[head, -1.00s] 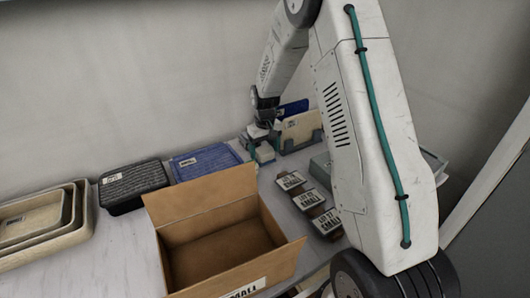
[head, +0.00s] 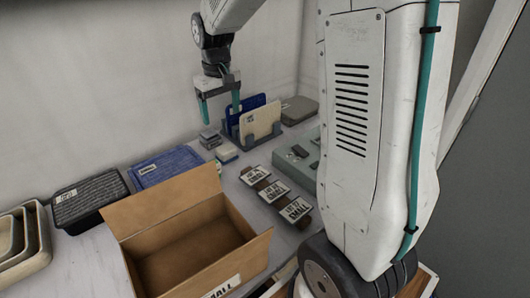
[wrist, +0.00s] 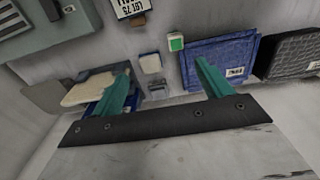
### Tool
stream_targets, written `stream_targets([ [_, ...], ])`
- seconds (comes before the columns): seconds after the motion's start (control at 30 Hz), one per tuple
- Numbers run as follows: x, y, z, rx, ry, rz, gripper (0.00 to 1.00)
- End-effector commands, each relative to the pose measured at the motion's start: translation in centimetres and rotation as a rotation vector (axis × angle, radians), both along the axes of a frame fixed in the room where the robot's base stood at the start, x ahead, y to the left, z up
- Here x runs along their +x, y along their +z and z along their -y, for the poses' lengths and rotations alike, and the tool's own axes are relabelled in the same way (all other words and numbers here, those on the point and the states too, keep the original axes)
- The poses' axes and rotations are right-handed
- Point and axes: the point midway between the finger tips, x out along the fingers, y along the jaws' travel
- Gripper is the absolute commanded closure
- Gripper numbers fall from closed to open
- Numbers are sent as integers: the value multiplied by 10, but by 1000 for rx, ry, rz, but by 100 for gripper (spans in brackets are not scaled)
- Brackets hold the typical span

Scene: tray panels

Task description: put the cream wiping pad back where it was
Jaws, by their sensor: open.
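A small block with a cream top and blue lower edge, which looks like the cream wiping pad (head: 226,152), sits flat on the table left of the grey rack. It also shows in the wrist view (wrist: 150,63), between the fingers in the picture. My gripper (head: 220,105) is open and empty, raised above the small blocks with its teal fingers pointing down. Both fingers also show wide apart in the wrist view (wrist: 163,66). A grey block (head: 209,139) stands behind the pad, and a green-and-white block (wrist: 175,41) is near it.
A grey rack (head: 280,131) holds an upright cream panel (head: 262,120) and a blue one. A blue tray panel (head: 166,167), a black lidded bin (head: 90,198), an open cardboard box (head: 190,240) and labelled cards (head: 275,191) surround the blocks. Nested trays (head: 22,240) stand at left.

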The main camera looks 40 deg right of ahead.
Motion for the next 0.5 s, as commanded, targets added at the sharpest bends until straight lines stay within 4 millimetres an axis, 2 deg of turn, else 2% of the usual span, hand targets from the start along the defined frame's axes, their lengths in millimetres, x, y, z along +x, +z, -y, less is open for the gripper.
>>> stream_targets([
  [0.03, -23, 18, -11, -2, 2, 13, 22],
  [0.2, -99, 55, -39, -3, 2, 34, 22],
  [0.37, -173, 70, -59, -2, 3, 53, 22],
  [0.5, -231, 70, -71, 0, 3, 68, 22],
])
